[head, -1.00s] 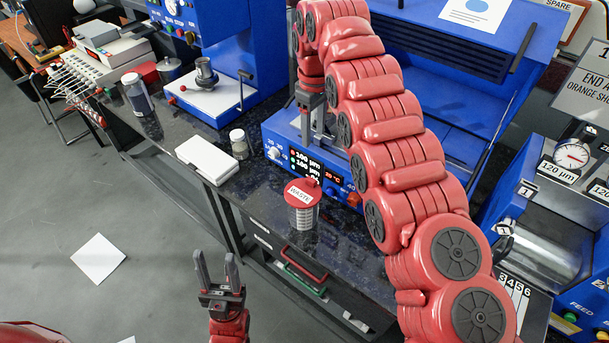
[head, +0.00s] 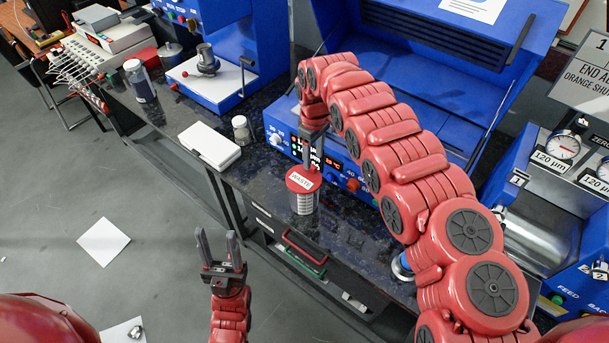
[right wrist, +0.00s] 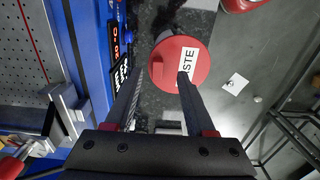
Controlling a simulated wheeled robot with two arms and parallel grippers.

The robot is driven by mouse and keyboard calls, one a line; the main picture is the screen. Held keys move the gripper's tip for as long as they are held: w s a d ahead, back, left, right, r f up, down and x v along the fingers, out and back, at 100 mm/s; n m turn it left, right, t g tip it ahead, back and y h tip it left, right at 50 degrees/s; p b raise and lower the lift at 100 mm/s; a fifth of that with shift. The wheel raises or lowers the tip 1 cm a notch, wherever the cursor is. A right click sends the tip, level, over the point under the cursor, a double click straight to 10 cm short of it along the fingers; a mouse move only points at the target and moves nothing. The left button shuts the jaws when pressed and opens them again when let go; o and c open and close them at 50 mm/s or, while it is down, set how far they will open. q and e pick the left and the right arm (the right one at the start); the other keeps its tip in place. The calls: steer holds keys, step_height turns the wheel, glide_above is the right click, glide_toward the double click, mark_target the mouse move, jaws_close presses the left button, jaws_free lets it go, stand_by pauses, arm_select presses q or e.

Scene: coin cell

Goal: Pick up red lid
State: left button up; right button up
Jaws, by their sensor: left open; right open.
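The red lid (head: 293,183) with a white "WASTE" label sits on a clear ribbed jar (head: 304,204) on the dark bench top. It also shows in the right wrist view (right wrist: 165,62), round and seen from above. My right gripper (right wrist: 159,74) is open over the lid, its fingertips on either side in that picture, the right one overlapping the label. I cannot tell the height gap or any touch. In the head view the right gripper (head: 309,167) partly hides the lid's far edge. My left gripper (head: 217,236) is open and empty, low in front of the bench.
A blue machine with a lit display (head: 330,163) stands right behind the jar. A white box (head: 210,145) and a small capped vial (head: 241,130) are to the left. A roller machine (head: 545,215) stands at right. Bench space right of the jar is clear.

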mark_target(314, 167)
steer(key=shift+w+d+f+p, duration=0.15)
steer(key=shift+f+p, duration=0.35)
steer(key=shift+f, duration=1.55)
jaws_close()
